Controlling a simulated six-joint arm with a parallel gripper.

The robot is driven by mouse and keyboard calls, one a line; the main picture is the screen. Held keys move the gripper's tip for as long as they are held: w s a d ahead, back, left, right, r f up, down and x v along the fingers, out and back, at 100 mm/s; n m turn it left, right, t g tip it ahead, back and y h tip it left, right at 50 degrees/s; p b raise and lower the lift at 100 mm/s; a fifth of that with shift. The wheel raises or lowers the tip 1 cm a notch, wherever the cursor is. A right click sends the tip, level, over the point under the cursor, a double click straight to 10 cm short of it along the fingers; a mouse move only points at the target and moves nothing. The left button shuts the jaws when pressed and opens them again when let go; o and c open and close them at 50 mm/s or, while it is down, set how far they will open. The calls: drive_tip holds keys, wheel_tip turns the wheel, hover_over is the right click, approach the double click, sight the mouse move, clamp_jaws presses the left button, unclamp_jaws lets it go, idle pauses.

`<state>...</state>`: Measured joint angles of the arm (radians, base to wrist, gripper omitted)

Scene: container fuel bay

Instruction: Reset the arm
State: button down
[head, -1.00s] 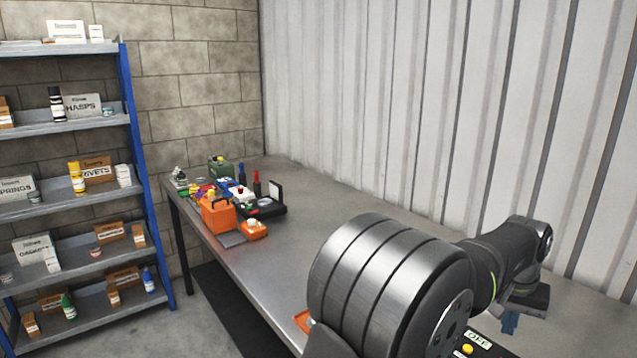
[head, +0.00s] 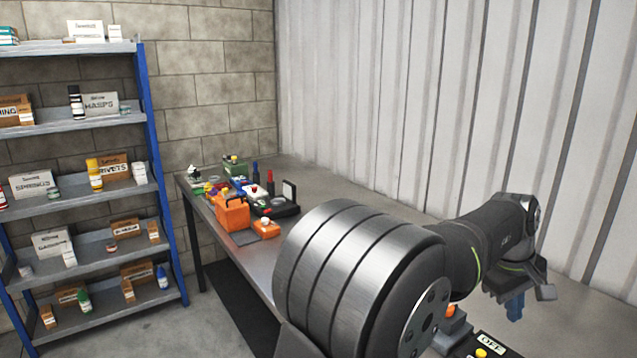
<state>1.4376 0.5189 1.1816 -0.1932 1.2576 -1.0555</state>
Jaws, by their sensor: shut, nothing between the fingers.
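My arm reaches out over the metal bench (head: 330,190) from the lower middle of the head view, its large ribbed grey joint nearest the camera. My gripper (head: 515,308) hangs at the far end of the arm on the right, blue fingers pointing down above the bench. It is shut and empty. My arm hides part of the bench behind and below it.
An orange box (head: 232,214), a black open case (head: 282,208) and a green can (head: 235,167) crowd the bench's far left end. A panel marked OFF (head: 492,343) lies below my gripper. A blue-framed shelf (head: 150,130) stands left. A corrugated wall (head: 400,90) backs the bench.

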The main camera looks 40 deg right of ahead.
drive_tip(key=shift+w+a+r+n, duration=0.2)
drive_tip(key=shift+r+n, duration=0.25)
drive_tip(key=shift+n, duration=0.45)
drive_tip(key=shift+f, duration=0.1)
wheel_tip(320, 180, down, 5)
drive_tip(key=s+d+m+t, duration=0.1)
drive_tip(key=s+d+m, duration=0.1)
drive_tip(key=m, duration=0.9)
drive_tip(key=shift+s+d+m, duration=0.15)
drive_tip(key=shift+s+m, duration=0.15)
drive_tip(key=shift+w, duration=0.1)
